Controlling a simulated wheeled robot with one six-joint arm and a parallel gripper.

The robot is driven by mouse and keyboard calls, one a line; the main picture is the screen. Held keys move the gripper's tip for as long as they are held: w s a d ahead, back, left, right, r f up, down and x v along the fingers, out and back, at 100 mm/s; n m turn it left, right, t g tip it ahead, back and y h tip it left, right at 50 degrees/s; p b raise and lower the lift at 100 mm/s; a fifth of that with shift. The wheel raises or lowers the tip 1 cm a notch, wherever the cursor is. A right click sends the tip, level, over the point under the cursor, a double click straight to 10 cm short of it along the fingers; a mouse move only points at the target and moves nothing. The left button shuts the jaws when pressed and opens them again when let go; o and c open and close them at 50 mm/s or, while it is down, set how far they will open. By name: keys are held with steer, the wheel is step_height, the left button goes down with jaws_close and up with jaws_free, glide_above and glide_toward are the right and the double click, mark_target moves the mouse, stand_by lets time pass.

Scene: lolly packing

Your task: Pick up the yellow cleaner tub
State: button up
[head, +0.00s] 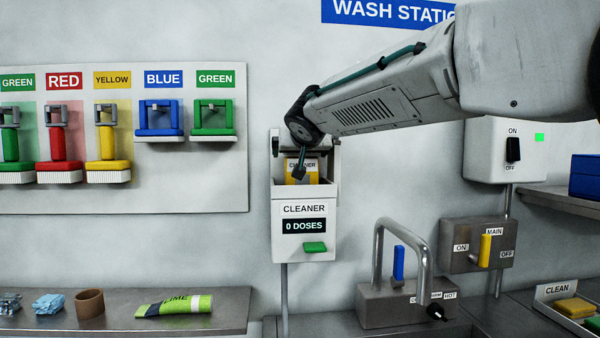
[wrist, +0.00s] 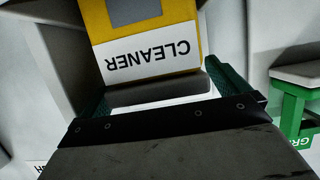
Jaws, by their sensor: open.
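The yellow cleaner tub (head: 298,178) sits in the open top of the white cleaner dispenser (head: 304,228), partly hidden by my gripper (head: 300,170). In the wrist view the tub (wrist: 150,28) fills the top middle, with its white CLEANER label upside down. My gripper (wrist: 158,92) is open there, with a dark green finger on each side and the tub's near edge just beyond or between them. I cannot tell whether the fingers touch it. The dispenser's display reads 0 DOSES.
A rack (head: 120,200) with colored brushes hangs to the left. A metal faucet (head: 400,270) stands below right, near a grey valve box (head: 483,246). A lime tube (head: 175,305) lies on the left shelf. The wall between rack and dispenser is clear.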

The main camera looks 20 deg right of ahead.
steer(key=shift+w, duration=0.1)
steer(key=shift+c, duration=0.3)
steer(key=c, duration=1)
